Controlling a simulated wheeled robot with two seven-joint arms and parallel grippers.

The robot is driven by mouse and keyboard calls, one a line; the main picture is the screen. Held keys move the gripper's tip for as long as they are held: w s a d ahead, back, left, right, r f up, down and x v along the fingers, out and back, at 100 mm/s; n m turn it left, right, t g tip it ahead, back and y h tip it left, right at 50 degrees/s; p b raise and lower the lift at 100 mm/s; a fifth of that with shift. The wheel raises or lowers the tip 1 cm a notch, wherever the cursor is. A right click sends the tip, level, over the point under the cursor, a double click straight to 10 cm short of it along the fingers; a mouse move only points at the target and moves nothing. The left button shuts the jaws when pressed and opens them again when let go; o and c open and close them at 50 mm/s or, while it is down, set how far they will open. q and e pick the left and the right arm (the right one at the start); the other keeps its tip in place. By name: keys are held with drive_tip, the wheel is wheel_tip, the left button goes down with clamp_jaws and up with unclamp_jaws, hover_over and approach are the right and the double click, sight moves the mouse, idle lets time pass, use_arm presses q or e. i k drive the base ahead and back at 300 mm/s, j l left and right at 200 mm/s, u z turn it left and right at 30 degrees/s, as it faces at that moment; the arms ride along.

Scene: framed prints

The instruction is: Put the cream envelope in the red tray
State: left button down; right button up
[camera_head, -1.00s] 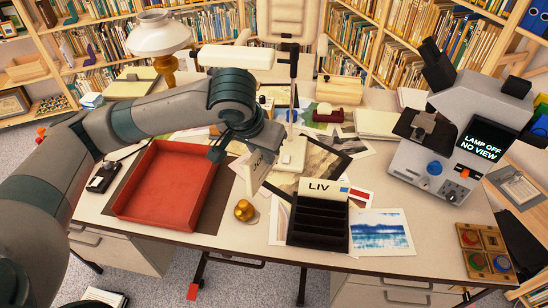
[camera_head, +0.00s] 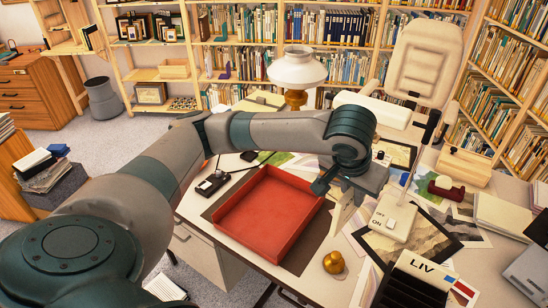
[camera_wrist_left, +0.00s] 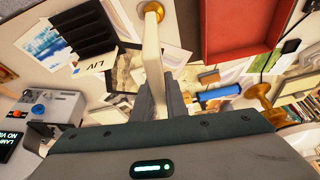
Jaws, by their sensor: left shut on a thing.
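My left gripper (camera_head: 345,192) is shut on the cream envelope (camera_head: 341,216), which hangs upright below the fingers just right of the red tray. In the left wrist view the envelope (camera_wrist_left: 152,55) stands out almost edge-on from between the fingers (camera_wrist_left: 160,98). The red tray (camera_head: 265,212) lies empty on the desk, on a dark mat. My fingertips are partly hidden by the wrist in the head view. My right gripper is not in view.
A brass bell (camera_head: 333,262) stands near the front edge, close to the envelope. A black sorter marked LIV (camera_head: 408,284) and a framed print (camera_head: 425,240) are to the right. A white-shaded lamp (camera_head: 298,68) stands behind the tray.

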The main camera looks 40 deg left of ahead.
sight(281, 202)
drive_tip(key=j, duration=0.6)
drive_tip(key=k+j, duration=0.1)
drive_tip(key=j, duration=0.5)
drive_tip(key=i, duration=0.5)
